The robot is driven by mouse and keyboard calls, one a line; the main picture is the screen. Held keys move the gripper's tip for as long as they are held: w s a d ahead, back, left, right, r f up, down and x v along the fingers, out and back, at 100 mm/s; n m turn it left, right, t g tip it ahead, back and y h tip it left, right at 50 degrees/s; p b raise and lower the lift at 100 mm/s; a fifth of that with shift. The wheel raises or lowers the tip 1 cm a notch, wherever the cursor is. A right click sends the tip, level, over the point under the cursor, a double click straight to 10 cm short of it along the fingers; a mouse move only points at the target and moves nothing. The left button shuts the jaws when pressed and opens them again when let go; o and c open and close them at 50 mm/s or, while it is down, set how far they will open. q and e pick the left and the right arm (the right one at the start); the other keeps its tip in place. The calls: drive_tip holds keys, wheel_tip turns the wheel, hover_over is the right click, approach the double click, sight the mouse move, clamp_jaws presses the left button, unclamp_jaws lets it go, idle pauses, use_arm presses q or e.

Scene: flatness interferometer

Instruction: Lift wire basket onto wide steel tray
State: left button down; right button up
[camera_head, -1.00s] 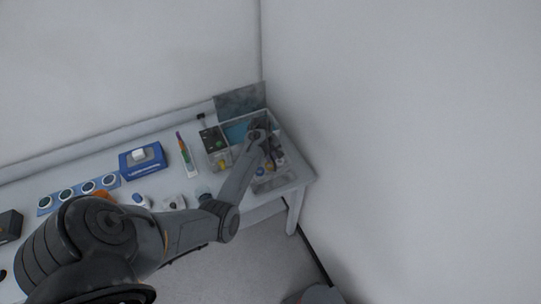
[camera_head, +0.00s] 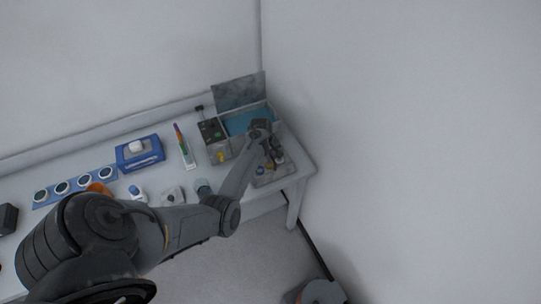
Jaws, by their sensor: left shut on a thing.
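My left arm reaches over the table's right end. Its gripper (camera_head: 274,158) points down over a grey, shallow tray-like surface (camera_head: 270,178), perhaps the wide steel tray. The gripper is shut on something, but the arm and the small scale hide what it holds. I cannot make out the wire basket clearly. A small blue round item (camera_head: 260,170) shows just left of the fingers. Behind the gripper stands a grey compartmented box (camera_head: 229,149) with a blue interior and a raised grey lid. My right gripper is not in view.
Left along the table (camera_head: 105,153) are a rainbow-striped strip (camera_head: 184,146), a blue box with a white item on top (camera_head: 139,152), a blue mat with several round pieces (camera_head: 62,187), and small items. The wall is close on the right.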

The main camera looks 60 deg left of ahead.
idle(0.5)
use_arm(q)
drive_tip(key=shift+f+b, duration=0.35)
drive_tip(key=shift+f, duration=0.2)
drive_tip(key=c, duration=1)
unclamp_jaws()
drive_tip(key=shift+r, duration=0.1)
wheel_tip(320, 180, up, 12)
drive_tip(key=p, duration=1.2)
